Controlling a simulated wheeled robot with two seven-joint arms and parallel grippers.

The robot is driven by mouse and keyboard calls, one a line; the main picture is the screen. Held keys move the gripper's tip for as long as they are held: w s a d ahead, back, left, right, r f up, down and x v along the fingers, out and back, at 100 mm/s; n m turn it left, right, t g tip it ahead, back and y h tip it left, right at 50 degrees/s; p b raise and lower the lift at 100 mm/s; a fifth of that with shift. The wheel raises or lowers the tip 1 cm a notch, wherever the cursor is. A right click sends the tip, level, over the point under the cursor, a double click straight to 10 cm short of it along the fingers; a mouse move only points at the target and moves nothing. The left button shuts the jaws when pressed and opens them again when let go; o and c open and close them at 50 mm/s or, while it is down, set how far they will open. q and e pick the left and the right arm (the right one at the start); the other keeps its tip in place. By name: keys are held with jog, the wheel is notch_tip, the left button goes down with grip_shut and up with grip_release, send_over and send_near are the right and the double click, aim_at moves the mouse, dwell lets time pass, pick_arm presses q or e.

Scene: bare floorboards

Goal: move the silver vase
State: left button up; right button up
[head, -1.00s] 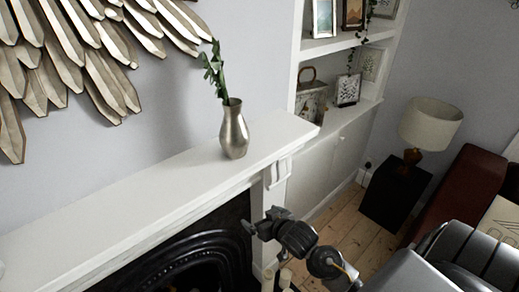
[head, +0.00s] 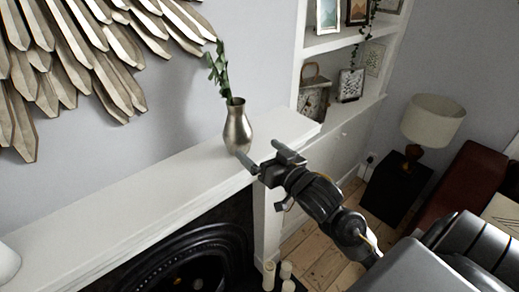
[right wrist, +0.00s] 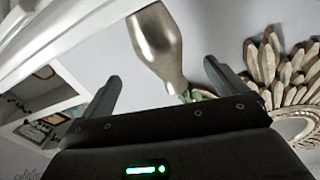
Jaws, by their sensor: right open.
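The silver vase (head: 238,132) stands upright on the white mantelpiece (head: 130,190), with a green leafy stem (head: 219,72) in it. My right gripper (head: 261,158) is open and empty, just in front of the vase and a little to its right, at about the height of the shelf edge. In the right wrist view the vase (right wrist: 157,45) appears upside down ahead of the two parted fingers (right wrist: 160,90), roughly between them and apart from them. Part of its greenery is hidden behind the gripper body. My left gripper is not in view.
The black fireplace (head: 185,250) is below the mantelpiece. A gold leaf-like wall decoration (head: 80,60) hangs above left. Shelves with frames and a patterned box (head: 313,98) stand right of the vase. A lamp (head: 432,122) is further right. The mantelpiece left of the vase is mostly clear.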

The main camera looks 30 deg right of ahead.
aim_at(247, 141)
jog(key=shift+w+a+f+b, duration=0.1)
jog(key=shift+w+f+b, duration=0.15)
jog(key=shift+w+b, duration=0.85)
jog(key=shift+w+f+b, duration=0.2)
jog(key=shift+w+b, duration=0.05)
jog(key=shift+b, duration=1.6)
jog(key=w+b, duration=0.2)
jog(key=b, duration=0.1)
jog(key=shift+w+r, duration=0.15)
jog(key=shift+w, duration=0.25)
jog(key=shift+w+a+r+p, duration=0.1)
jog(key=shift+w+p, duration=0.05)
jog(key=shift+w, duration=0.75)
jog(key=shift+w+a+r+p, duration=0.1)
jog(key=shift+w+a+p, duration=0.05)
jog(key=shift+w, duration=0.75)
jog(key=shift+w+a+r+p, duration=0.1)
jog(key=shift+w+p, duration=0.05)
jog(key=shift+w, duration=0.75)
jog(key=shift+c, duration=0.4)
